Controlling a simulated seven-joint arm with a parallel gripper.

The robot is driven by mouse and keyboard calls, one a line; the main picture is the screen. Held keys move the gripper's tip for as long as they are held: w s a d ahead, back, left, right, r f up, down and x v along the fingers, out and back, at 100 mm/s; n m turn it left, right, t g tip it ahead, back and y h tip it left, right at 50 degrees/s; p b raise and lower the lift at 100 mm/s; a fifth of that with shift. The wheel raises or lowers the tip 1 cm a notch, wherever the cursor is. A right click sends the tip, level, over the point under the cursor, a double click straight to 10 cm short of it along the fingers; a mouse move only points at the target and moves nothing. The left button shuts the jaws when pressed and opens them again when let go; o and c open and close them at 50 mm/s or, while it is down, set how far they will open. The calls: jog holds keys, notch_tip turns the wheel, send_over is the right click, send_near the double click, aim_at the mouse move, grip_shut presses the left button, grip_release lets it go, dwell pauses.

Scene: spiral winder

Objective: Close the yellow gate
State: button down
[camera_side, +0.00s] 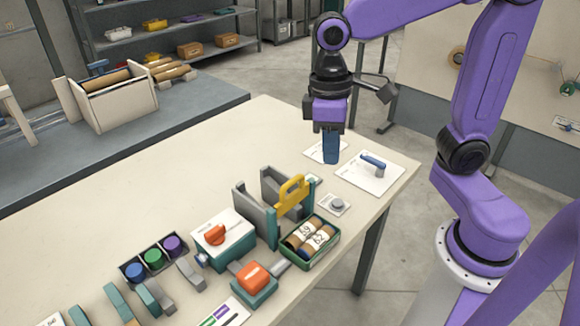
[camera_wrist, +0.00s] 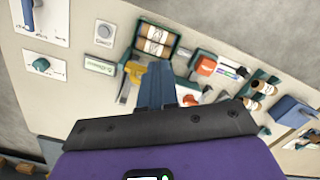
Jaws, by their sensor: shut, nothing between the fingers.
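The yellow gate (camera_side: 292,196) is a yellow piece with a handle-like loop. In the side view it stands upright and tilted at the right end of the grey and teal winder frame (camera_side: 243,212). It also shows in the wrist view (camera_wrist: 134,70), just left of my fingers. My gripper (camera_side: 331,161) points down, shut and empty, above the table behind and right of the gate, clear of it. In the wrist view my blue fingers (camera_wrist: 157,75) are together and partly cover the winder.
A green tray with rolls (camera_side: 312,241) stands in front of the gate. A round grey button (camera_side: 338,205) and a card with a blue handle (camera_side: 373,164) lie to the right. A white box with an orange knob (camera_side: 220,238) stands left. The table's back left is clear.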

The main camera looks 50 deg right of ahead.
jog(key=w+r+m+g, duration=0.1)
jog(key=w+r+m, duration=0.15)
jog(key=w, duration=0.35)
jog(key=w+r+m, duration=0.1)
jog(key=w+m, duration=0.2)
jog(key=w, duration=0.3)
send_over(292, 193)
jog(key=shift+m, duration=0.35)
jog(key=f, duration=1.2)
jog(key=shift+w+f, duration=0.3)
jog(key=shift+f, duration=0.25)
notch_tip(292, 193, down, 6)
jog(key=shift+s+r, duration=0.1)
